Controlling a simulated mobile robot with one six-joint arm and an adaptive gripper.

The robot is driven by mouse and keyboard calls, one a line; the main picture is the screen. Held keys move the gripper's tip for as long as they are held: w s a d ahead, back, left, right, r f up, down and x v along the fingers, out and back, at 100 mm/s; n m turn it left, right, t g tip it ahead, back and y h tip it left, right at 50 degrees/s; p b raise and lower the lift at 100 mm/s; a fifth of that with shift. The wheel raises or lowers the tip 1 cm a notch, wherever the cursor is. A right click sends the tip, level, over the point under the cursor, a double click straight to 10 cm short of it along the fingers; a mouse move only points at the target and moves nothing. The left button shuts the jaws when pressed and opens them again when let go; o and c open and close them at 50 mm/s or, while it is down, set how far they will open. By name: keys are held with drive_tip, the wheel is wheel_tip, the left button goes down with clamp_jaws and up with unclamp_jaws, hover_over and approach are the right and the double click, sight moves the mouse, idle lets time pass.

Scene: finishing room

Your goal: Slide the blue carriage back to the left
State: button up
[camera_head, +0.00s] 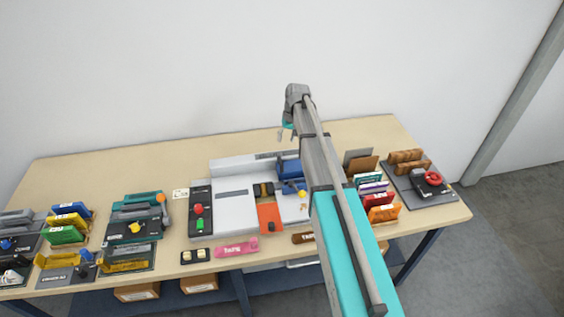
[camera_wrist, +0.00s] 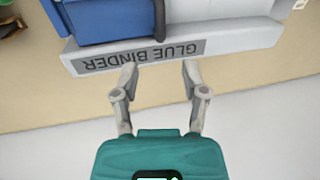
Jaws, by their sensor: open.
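The blue carriage (camera_head: 287,169) sits toward the right of the pale grey glue binder (camera_head: 232,212), and my arm covers the area just right of it. In the wrist view, which is turned around, the carriage (camera_wrist: 108,20) shows as a blue block at upper left, cut off by the frame edge. The binder's back strip (camera_wrist: 225,50) reads GLUE BINDER upside down. My gripper (camera_wrist: 159,68) is open and empty, its fingertips near that strip and apart from the carriage. In the head view my gripper (camera_head: 286,131) is beyond the binder's back edge.
A panel with red and green buttons (camera_head: 199,210) stands left of the binder, and an orange part (camera_head: 269,218) lies at its front. Upright coloured cards (camera_head: 380,207) stand to the right. The tabletop (camera_head: 130,167) behind the machines is clear, up to the white wall.

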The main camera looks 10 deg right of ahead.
sight(281, 160)
drive_tip(key=shift+a+f+b, duration=0.35)
drive_tip(key=shift+f+b, duration=1.25)
drive_tip(key=shift+f, duration=0.1)
drive_tip(key=shift+a+f+b, duration=0.3)
drive_tip(key=shift+f+b, duration=1.35)
drive_tip(key=shift+f, duration=0.05)
drive_tip(key=shift+a+f+b, duration=0.35)
drive_tip(key=shift+f+b, duration=1.25)
drive_tip(key=shift+f, duration=0.1)
clamp_jaws()
drive_tip(key=shift+d, duration=0.1)
